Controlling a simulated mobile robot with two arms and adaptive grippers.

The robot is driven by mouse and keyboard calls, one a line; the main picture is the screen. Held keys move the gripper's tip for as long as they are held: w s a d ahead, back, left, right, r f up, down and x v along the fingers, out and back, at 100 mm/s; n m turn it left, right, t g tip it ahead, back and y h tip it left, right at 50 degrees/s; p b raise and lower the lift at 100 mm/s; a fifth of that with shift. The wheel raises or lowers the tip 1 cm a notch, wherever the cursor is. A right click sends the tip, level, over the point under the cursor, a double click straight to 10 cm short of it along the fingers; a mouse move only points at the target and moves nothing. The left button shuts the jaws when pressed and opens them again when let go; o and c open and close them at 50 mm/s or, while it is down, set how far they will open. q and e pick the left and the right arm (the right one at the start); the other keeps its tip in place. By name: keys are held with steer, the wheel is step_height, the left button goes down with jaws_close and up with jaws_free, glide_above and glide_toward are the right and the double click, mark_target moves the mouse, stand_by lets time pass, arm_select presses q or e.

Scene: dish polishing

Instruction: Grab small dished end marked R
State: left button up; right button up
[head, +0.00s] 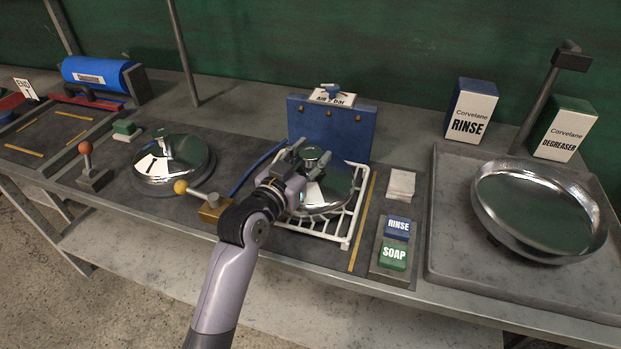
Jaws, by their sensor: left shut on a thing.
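A shiny small dished end (333,190) with a knob on top lies dome up on a white wire rack (349,236) at the middle of the bench. My left gripper (307,154) reaches over it from the front, its fingers shut on the knob. The gripper covers the left part of this dished end, and I cannot read an R on it. A second shiny dished end (150,170) with a knob sits on a dark round base to the left. My right gripper is not in view.
A blue box (362,130) stands behind the rack. A yellow-knobbed lever (181,187) is close left of my arm. RINSE (397,226) and SOAP (393,256) blocks lie to the right. A large metal pan (535,210) sits in a grey tray (460,273).

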arm_select(q)
jaws_close()
steer(key=shift+r, duration=0.2)
stand_by(0.3)
